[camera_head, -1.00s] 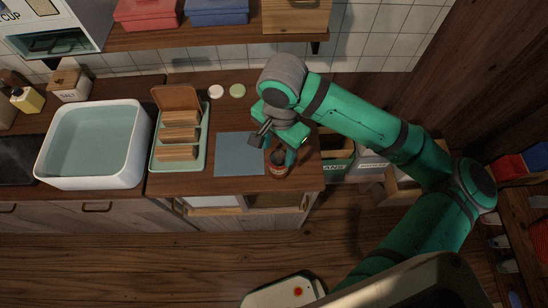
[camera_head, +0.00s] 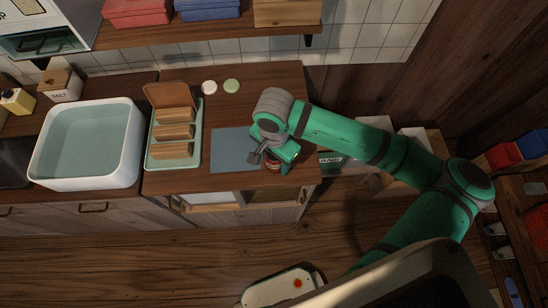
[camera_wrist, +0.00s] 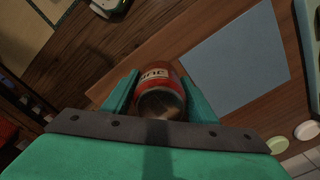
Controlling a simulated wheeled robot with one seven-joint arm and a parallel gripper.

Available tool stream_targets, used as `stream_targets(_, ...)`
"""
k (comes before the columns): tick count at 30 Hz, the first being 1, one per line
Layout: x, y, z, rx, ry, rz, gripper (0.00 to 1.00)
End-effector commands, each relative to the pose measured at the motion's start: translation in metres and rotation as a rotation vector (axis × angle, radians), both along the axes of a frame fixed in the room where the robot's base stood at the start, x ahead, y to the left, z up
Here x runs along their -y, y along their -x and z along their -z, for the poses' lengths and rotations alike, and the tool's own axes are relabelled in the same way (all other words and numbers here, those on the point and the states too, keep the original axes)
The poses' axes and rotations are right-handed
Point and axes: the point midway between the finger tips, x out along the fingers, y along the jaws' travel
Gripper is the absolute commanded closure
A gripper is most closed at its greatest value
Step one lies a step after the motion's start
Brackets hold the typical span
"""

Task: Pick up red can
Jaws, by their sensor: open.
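The red can (camera_head: 271,163) stands at the front right of the wooden counter, partly hidden by my gripper in the head view. In the wrist view the red can (camera_wrist: 160,91) lies between my two fingers, with its metal end and a pale label band showing. My gripper (camera_wrist: 157,96) is open around it, with one finger on each side. I cannot tell whether either finger touches it. In the head view my gripper (camera_head: 276,157) is at the can.
A blue-grey mat (camera_head: 232,150) lies left of the can. A green tray (camera_head: 195,140) with bread slices and a white basin (camera_head: 88,145) stand further left. Two small round lids (camera_head: 231,86) lie at the back. The counter's front edge is close to the can.

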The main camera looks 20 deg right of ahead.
Motion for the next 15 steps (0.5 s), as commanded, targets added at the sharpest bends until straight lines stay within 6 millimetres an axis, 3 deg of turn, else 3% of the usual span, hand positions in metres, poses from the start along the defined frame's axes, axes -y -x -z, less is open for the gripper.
stream_targets(9,-0.0006,-0.0002,0.0065,0.0,0.001,-0.002,0.47)
stream_targets(13,-0.0033,-0.0009,0.0064,0.0,0.001,-0.008,0.73)
stream_targets(15,-0.0048,-0.0014,0.0063,0.0,0.001,-0.011,0.74)
